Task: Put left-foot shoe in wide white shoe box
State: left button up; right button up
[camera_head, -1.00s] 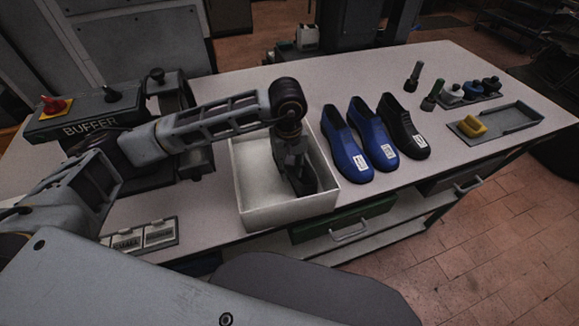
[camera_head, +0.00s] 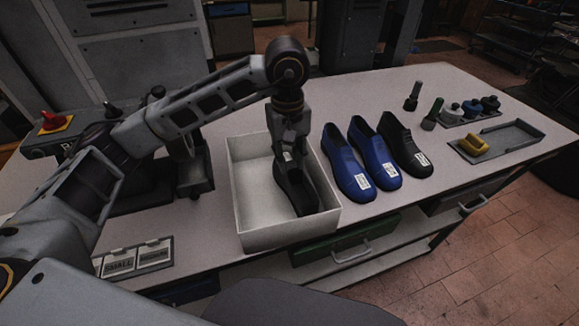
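The wide white shoe box (camera_head: 257,236) stands open near the front edge of the table. A black shoe (camera_head: 298,192) is inside it, toward the right wall, with its toe toward the front. My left gripper (camera_head: 287,153) reaches down from above at the shoe's far end, over the back of the box. Its fingers overlap that end, so I cannot tell whether they touch or grip it. Two blue shoes (camera_head: 346,165) (camera_head: 374,157) and another black shoe (camera_head: 404,146) stand right of the box, with white labels near their toes. My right gripper is not in view.
A buffer machine with a red knob (camera_head: 52,120) stands at the left. Label cards (camera_head: 120,262) lie front left. Two upright dark bottles or tools (camera_head: 432,115), small pots and a grey tray (camera_head: 523,135) with a yellow block are at the right.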

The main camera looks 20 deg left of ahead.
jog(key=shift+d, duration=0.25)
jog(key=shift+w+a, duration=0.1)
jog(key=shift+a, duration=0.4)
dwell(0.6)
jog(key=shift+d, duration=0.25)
